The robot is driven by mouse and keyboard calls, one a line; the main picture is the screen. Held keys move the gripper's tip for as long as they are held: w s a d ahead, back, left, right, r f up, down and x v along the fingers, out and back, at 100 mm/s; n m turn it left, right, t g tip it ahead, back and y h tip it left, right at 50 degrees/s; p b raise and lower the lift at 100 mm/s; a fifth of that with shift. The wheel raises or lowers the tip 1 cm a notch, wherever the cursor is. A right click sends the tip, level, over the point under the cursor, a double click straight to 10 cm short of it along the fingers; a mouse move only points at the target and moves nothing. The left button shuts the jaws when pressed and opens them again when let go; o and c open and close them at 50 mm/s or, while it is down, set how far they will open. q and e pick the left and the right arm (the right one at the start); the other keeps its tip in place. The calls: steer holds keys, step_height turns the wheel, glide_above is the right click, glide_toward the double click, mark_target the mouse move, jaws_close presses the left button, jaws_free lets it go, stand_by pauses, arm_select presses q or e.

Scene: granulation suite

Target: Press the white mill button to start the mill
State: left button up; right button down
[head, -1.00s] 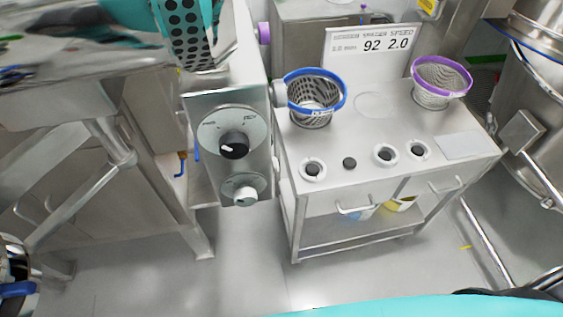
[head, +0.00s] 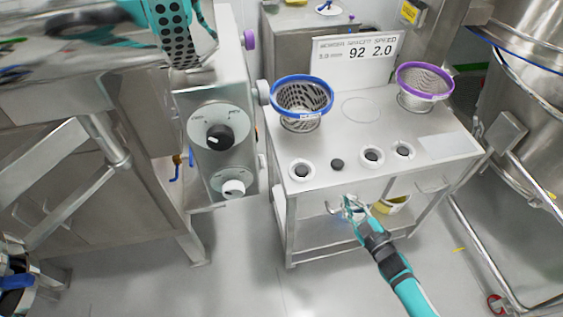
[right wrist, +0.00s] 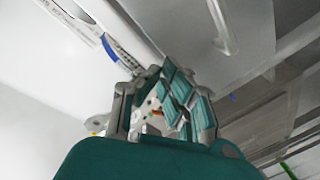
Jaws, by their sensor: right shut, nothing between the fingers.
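The white mill button (head: 233,187) is a round white knob low on the front of a grey control box (head: 208,164), under a black rotary knob (head: 217,137). My right gripper (head: 348,203) is in front of the steel cart, to the right of the button and well apart from it. It is shut and empty. In the right wrist view the gripper (right wrist: 160,100) shows with its fingers together, and the button cannot be made out. My left gripper is not in view.
The steel cart (head: 372,172) carries a blue-rimmed basket (head: 302,97), a purple-rimmed basket (head: 424,82), several round holders and a sign (head: 357,47). A steel frame stands on the left and a large vessel on the right. The floor before the control box is clear.

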mark_target(262, 162)
steer(key=s+a+r+n+g+y, duration=0.1)
steer(key=a+r+n+g+y, duration=0.1)
steer(key=r, duration=0.6)
steer(key=s+a+r+n+g+y, duration=0.1)
steer(key=a+r+n+g+y, duration=0.1)
steer(key=a+r+n+y, duration=0.2)
steer(key=s+a+r+n+g+y, duration=0.1)
steer(key=r+n+y, duration=0.6)
steer(key=r, duration=0.7)
steer(key=a+n+g, duration=0.1)
steer(key=a+n, duration=0.1)
steer(key=shift+s+a+g, duration=0.25)
steer(key=shift+a+g, duration=0.05)
steer(key=s+a+p, duration=0.2)
steer(key=a, duration=0.6)
steer(key=shift+s+a, duration=0.2)
steer(key=shift+s, duration=0.15)
steer(key=shift+s+a, duration=0.15)
steer(key=shift+a, duration=0.25)
